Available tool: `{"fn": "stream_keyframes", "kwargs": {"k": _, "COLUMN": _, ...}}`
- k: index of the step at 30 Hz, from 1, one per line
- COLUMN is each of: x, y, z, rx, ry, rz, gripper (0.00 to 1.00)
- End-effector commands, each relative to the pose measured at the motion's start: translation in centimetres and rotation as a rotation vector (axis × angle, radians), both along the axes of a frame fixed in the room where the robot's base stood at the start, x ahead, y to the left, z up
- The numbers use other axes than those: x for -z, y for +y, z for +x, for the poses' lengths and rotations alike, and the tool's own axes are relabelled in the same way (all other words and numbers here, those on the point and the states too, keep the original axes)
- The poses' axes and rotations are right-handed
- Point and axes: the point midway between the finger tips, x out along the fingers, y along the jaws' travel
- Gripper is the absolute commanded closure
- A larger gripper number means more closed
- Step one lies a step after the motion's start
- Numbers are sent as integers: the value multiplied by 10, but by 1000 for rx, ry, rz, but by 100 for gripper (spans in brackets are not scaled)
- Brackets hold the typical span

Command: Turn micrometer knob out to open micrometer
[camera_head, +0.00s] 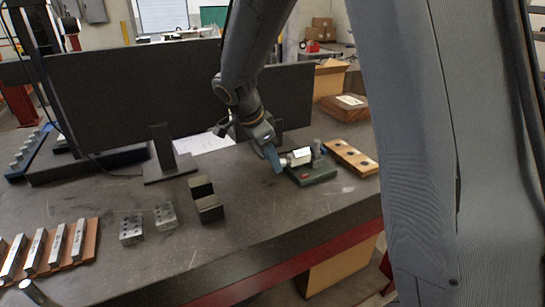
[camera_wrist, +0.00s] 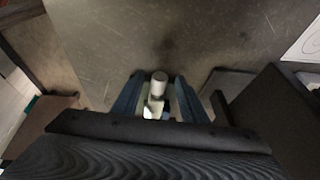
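The micrometer (camera_head: 301,157) sits on a dark green base (camera_head: 314,174) on the dark bench, right of my gripper. Its light-coloured body and knob point left toward my gripper (camera_head: 273,160). In the wrist view the pale cylindrical knob (camera_wrist: 159,84) lies between the two blue fingers of my gripper (camera_wrist: 160,78). A narrow gap shows on each side of the knob, so the fingers look open around it and not clamped. The measuring faces are too small to make out.
A wooden block with holes (camera_head: 351,157) lies just right of the micrometer base. Dark metal blocks (camera_head: 206,200) and grey drilled blocks (camera_head: 132,229) stand to the left. A tall dark panel (camera_head: 130,95) rises behind. Bare bench lies in front of the micrometer.

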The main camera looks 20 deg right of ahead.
Motion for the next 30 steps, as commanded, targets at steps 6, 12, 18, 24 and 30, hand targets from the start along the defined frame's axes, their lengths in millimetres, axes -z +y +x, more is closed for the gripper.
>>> {"fn": "stream_keyframes", "kwargs": {"k": 6, "x": 7, "y": -4, "z": 1, "rx": 1, "ry": 0, "rz": 0, "gripper": 61}}
{"fn": "stream_keyframes", "kwargs": {"k": 12, "x": 7, "y": -4, "z": 1, "rx": 3, "ry": -1, "rz": 0, "gripper": 64}}
{"fn": "stream_keyframes", "kwargs": {"k": 18, "x": 7, "y": -5, "z": 1, "rx": 3, "ry": -1, "rz": 0, "gripper": 98}}
{"fn": "stream_keyframes", "kwargs": {"k": 24, "x": 7, "y": -5, "z": 2, "rx": 3, "ry": 8, "rz": -1, "gripper": 100}}
{"fn": "stream_keyframes", "kwargs": {"k": 30, "x": 6, "y": -4, "z": 4, "rx": 5, "ry": 69, "rz": -13, "gripper": 100}}
